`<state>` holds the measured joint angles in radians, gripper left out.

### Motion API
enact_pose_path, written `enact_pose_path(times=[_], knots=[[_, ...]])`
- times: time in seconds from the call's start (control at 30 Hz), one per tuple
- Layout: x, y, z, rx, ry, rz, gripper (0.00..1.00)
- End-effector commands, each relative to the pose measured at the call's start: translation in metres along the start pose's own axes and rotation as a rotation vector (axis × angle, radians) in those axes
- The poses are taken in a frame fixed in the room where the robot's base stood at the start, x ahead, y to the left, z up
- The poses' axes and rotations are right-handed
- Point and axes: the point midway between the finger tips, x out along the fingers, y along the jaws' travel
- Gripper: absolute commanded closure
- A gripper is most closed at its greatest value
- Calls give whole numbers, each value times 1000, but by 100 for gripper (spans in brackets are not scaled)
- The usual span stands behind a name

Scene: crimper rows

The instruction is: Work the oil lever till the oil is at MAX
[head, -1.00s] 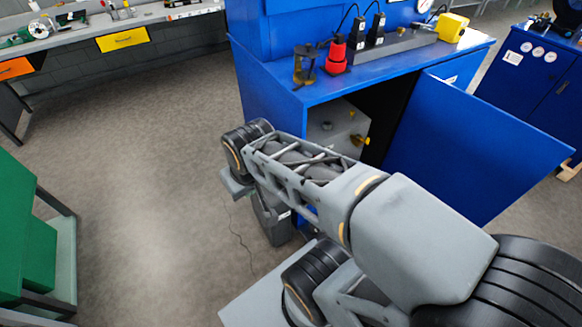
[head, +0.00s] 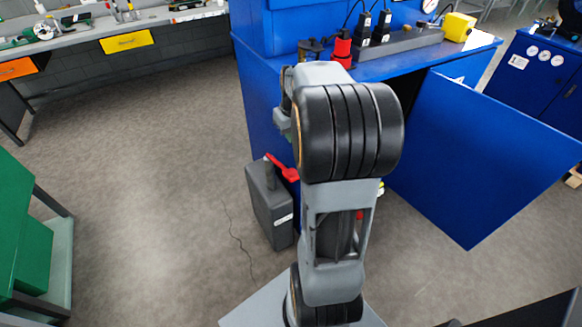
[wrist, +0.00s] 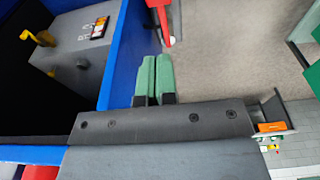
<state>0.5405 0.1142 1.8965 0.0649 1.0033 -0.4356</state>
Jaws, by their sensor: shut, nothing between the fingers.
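My gripper (wrist: 154,76), with green fingers, is shut and empty in the wrist view. It points past the edge of the blue cabinet wall, apart from the grey unit. The grey unit (wrist: 78,60) stands inside the dark cabinet opening at the left of the wrist view. It carries a yellow lever-like part (wrist: 42,38) and a small orange and black marked panel (wrist: 98,28). I cannot read an oil level or a MAX mark, nor be sure that the yellow part is the oil lever. In the head view my arm hides the unit and my fingers cannot be made out.
The blue cabinet (head: 262,95) has its door (head: 480,165) swung open to the right. A dark grey can (head: 270,205) with a red part stands on the floor beside it. A red bottle-like item (head: 341,50) and a yellow box (head: 459,27) are on top.

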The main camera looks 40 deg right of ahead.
Motion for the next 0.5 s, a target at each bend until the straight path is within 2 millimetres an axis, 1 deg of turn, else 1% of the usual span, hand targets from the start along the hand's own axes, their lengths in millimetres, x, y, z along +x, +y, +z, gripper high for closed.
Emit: enact_pose_path(times=[0.17, 0.27, 0.37, 0.5], knots=[[1, -1, 0, 0, 0, 0, 100], [6, -1, 0, 0, -2, -1, 100], [17, -1, 0, 0, -3, -2, 100], [42, -1, 1, -1, -5, -2, 100]])
